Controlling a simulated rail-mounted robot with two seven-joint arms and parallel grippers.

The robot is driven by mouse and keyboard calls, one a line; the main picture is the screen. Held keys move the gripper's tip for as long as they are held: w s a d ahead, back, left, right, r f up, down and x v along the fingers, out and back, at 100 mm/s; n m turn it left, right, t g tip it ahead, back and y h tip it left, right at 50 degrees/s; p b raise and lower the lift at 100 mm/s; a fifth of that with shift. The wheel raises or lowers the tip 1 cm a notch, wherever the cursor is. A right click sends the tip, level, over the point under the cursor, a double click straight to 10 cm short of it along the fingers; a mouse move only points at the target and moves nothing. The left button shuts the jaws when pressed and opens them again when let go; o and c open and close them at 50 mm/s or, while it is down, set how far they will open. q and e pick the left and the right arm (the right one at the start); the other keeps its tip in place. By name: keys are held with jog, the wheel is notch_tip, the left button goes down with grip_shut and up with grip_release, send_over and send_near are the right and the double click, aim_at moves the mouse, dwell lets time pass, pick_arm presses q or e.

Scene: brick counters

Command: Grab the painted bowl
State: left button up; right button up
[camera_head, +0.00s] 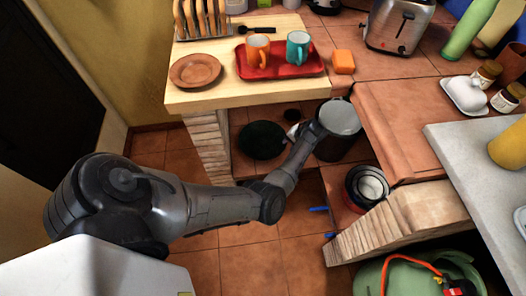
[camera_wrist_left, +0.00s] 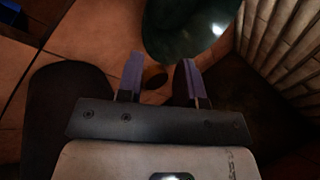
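A dark green, glossy round piece (camera_head: 262,140), which looks like the painted bowl, sits low beneath the wooden counter. The left wrist view shows its dark green curved surface (camera_wrist_left: 188,28) at the top, with bright highlights. I cannot make out a painted pattern. My left arm reaches down to its right. My left gripper (camera_wrist_left: 160,78) has two purple fingers spread apart with nothing held between them. The green piece lies just beyond the fingertips, apart from them as far as I can tell. In the head view the fingers are mostly hidden by the wrist. I do not see my right gripper.
The brick counter leg (camera_head: 207,150) stands to the left. The counter (camera_head: 215,99) overhangs above. Nested dark vessels (camera_head: 367,184) stand right, near two blue bits (camera_head: 318,209).

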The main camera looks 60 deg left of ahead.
aim_at(280, 152)
pick_arm(q)
jog(key=b+x, duration=0.3)
jog(key=x, duration=0.1)
jog(key=w+d+b+x, duration=0.1)
jog(key=b+x, duration=0.2)
jog(key=x, duration=0.2)
jog(key=f+b+x, duration=0.1)
jog(key=b+x, duration=0.2)
jog(key=x, duration=0.2)
jog(key=shift+w+d+b, duration=0.25)
jog(key=shift+w+b, duration=0.1)
jog(key=shift+b, duration=0.05)
jog(key=shift+a+f, duration=0.1)
jog(key=shift+f, duration=0.1)
jog(key=shift+s+r, duration=0.1)
jog(key=shift+c, duration=0.3)
grip_shut()
